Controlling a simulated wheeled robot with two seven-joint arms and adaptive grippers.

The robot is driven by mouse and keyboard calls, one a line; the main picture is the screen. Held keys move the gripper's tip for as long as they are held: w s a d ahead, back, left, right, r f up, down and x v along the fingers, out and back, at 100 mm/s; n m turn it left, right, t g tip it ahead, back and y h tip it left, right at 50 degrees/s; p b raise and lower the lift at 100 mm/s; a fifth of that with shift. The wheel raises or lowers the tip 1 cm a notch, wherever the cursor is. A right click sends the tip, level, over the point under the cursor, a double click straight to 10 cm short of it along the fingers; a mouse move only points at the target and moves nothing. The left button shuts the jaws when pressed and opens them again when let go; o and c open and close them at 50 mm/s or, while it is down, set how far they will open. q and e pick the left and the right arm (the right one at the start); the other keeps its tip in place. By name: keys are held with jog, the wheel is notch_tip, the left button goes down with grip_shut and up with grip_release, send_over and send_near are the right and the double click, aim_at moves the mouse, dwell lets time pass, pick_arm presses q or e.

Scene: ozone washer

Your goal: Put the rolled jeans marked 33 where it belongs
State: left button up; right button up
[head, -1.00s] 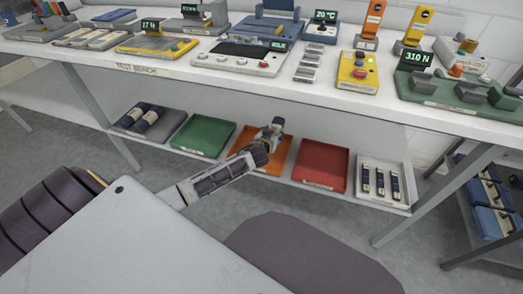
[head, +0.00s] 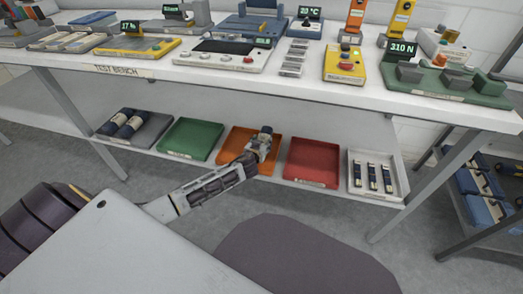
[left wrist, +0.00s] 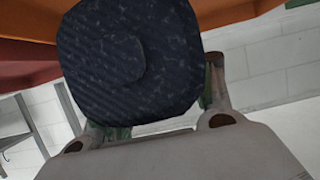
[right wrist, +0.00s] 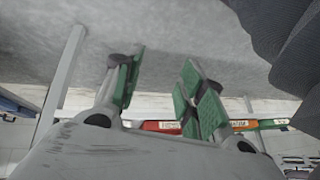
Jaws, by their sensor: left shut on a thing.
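My left gripper (head: 258,148) is shut on the rolled jeans (left wrist: 130,60), a dark blue roll whose end fills the upper middle of the left wrist view. In the head view the gripper and roll are at the orange tray (head: 236,138) on the lower shelf, covering part of it. I cannot tell whether the roll touches the tray. The number on the roll is not readable. My right gripper (right wrist: 160,90) is open and empty in the right wrist view, its green pads apart. It is not visible in the head view.
The lower shelf also has a grey tray (head: 158,135) with two dark rolls, an empty green tray (head: 190,138), an empty red tray (head: 312,162) and a white tray (head: 352,186) with three dark narrow items. The bench top (head: 300,85) above holds several test devices.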

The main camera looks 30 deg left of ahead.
pick_arm(q)
jog(key=shift+f+b, duration=0.3)
jog(key=shift+f, duration=0.7)
jog(key=shift+f+b, duration=0.55)
jog(key=shift+f, duration=0.2)
pick_arm(e)
jog(key=shift+a+f+t+y, duration=0.15)
jog(key=shift+a+f+t, duration=0.05)
jog(key=shift+f, duration=0.7)
jog(key=shift+a+f+t+y, duration=0.15)
jog(key=shift+f+t, duration=0.05)
jog(key=shift+f, duration=0.65)
pick_arm(q)
jog(key=shift+f, duration=0.15)
pick_arm(e)
jog(key=shift+w+f, duration=0.1)
pick_arm(q)
jog(key=o, duration=1.4)
